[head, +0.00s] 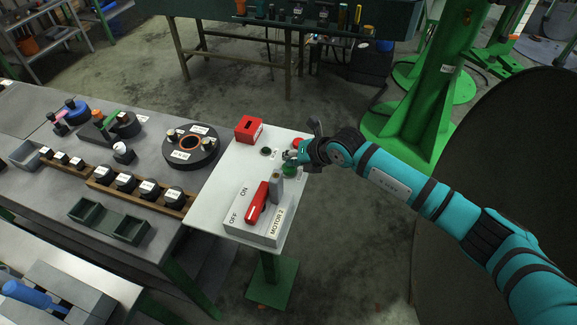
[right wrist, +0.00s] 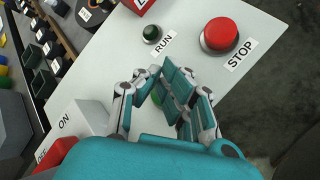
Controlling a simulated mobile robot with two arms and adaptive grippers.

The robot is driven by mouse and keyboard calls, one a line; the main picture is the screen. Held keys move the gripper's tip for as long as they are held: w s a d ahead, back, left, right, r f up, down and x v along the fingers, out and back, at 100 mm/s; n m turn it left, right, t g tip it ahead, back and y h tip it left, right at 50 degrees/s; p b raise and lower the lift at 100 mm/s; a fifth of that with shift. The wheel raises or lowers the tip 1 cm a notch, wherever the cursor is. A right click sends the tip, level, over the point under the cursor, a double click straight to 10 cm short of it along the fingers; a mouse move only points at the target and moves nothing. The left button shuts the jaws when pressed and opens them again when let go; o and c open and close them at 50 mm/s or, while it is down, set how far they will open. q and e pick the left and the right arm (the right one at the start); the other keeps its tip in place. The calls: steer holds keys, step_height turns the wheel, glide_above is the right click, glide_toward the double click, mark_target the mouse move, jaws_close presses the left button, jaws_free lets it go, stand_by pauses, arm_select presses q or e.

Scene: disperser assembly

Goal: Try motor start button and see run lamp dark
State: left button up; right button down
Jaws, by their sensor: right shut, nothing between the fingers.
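The grey motor panel (head: 237,166) carries a green start button (head: 289,169), partly hidden by my right gripper (head: 289,157). In the right wrist view, my right gripper (right wrist: 164,76) is shut and empty over the green start button (right wrist: 157,98), which shows only in part between the fingers. I cannot tell whether the fingertips touch it. The run lamp (right wrist: 152,33) is dark green and looks unlit; it also shows in the head view (head: 266,151). The red stop button (right wrist: 220,34) stands beside it. My left gripper is not in view.
A red switch handle (head: 257,203) sits on the MOTOR 2 box, near the ON and OFF labels. A red box (head: 248,129) stands at the panel's back edge. A workbench (head: 150,228) with labelled parts adjoins on the left. A green column (head: 435,95) stands behind my right arm.

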steer(key=shift+s+f+b, duration=0.1)
steer(key=shift+f+b, duration=0.45)
steer(key=shift+f, duration=0.3)
stand_by(0.3)
steer(key=shift+r, duration=0.15)
steer(key=shift+r+p, duration=1)
steer(key=shift+r, duration=0.3)
steer(key=shift+r+p, duration=1.8)
steer(key=shift+r, duration=0.75)
